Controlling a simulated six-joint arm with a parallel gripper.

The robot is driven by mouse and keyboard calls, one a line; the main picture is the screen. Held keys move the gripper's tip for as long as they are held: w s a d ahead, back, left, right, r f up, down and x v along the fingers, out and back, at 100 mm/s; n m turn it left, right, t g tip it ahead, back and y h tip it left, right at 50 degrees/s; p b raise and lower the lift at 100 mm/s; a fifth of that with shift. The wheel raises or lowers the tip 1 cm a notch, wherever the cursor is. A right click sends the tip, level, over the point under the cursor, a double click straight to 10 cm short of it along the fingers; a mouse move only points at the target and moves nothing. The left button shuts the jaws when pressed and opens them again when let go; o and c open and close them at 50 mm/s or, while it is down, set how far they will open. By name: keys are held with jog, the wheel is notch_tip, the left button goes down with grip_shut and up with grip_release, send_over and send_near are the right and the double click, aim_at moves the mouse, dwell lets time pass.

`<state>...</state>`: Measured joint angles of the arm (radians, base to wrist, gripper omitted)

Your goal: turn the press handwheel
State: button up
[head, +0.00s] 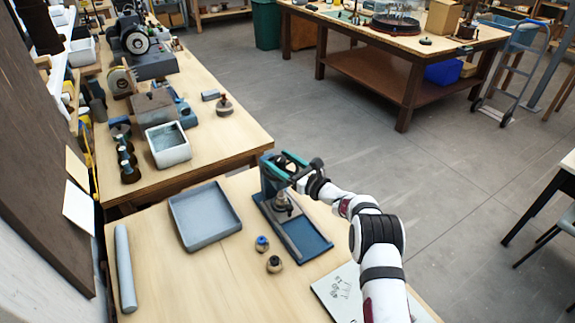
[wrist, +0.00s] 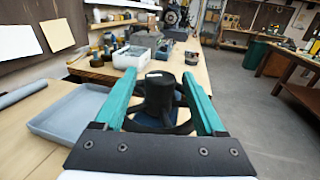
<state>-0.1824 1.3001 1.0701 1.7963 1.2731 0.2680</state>
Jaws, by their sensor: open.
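The blue press (head: 306,238) stands on the near workbench with a flat bed and an upright column. Its black handwheel (wrist: 159,95) shows in the wrist view as a thick hub with rim and spokes behind it, partly hidden by my gripper's body. My gripper (wrist: 160,74) is open, with one teal finger on each side of the hub. I see gaps between the fingers and the hub; whether a finger touches the rim I cannot tell. In the head view my gripper (head: 289,164) is at the top of the press and hides most of the wheel.
A grey-blue tray (head: 205,215) lies left of the press. Two small round parts, one blue-topped (head: 262,244) and one dark-topped (head: 274,264), stand between them. A grey roll (head: 125,268) lies at the left edge. A white sheet (head: 340,293) lies near the front right.

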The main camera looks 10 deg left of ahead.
jog(key=v, duration=1.5)
jog(key=shift+d, duration=0.25)
jog(key=shift+s, duration=0.1)
jog(key=s+a+r+n+g+h, duration=0.1)
jog(key=s+a+r+n+g, duration=0.1)
jog(key=s+r+n+g, duration=0.55)
jog(key=s+a+r+n+g+h, duration=0.1)
jog(key=s+r+n+g, duration=0.2)
jog(key=s, duration=0.8)
jog(key=s+d+f+n+h, duration=0.1)
jog(key=s+d+n+h, duration=0.3)
jog(key=s+d, duration=0.3)
jog(key=s+d+n+h, duration=0.4)
jog(key=s+d+h, duration=0.3)
jog(key=s, duration=0.9)
jog(key=shift+d+f+t, duration=0.35)
jog(key=shift+d+f, duration=0.05)
